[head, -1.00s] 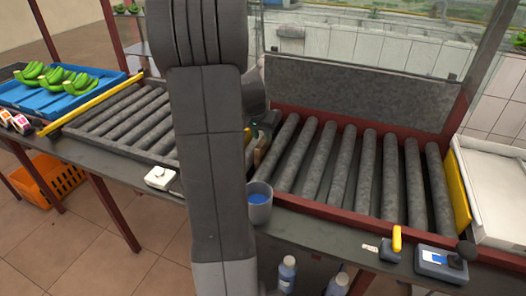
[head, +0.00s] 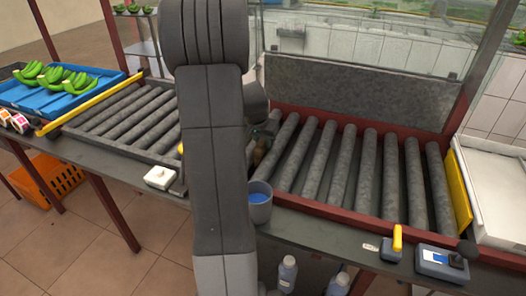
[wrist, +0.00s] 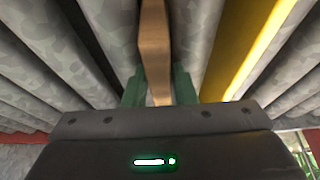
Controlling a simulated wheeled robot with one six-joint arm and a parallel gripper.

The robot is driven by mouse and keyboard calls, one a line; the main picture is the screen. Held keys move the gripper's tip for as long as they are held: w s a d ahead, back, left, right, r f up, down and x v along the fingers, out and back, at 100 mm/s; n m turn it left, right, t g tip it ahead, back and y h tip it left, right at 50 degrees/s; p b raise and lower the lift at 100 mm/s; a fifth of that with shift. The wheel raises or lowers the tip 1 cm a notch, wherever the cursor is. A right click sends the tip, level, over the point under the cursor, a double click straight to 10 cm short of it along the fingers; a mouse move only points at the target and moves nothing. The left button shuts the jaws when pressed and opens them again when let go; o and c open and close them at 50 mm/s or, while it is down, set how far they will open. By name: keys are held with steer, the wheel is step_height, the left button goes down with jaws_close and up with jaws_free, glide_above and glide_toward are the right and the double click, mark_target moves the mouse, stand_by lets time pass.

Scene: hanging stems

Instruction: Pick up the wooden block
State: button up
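The wooden block (wrist: 155,45) is long, narrow and brown. In the wrist view it runs from the top edge down between the two green fingers of my gripper (wrist: 159,82). The fingers sit close against both its sides, and my gripper looks shut on it. In the head view only a small brown part of the block (head: 262,150) shows beside my arm, at the left end of the right-hand rollers. My arm hides most of the gripper there.
Grey rollers (head: 365,170) in a red frame lie right of my arm. A grey cup with blue inside (head: 260,207) stands at the front edge. A yellow bar (wrist: 243,50) runs close right of the gripper. A blue tray (head: 55,97) holds green bananas at left.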

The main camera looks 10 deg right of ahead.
jaws_close()
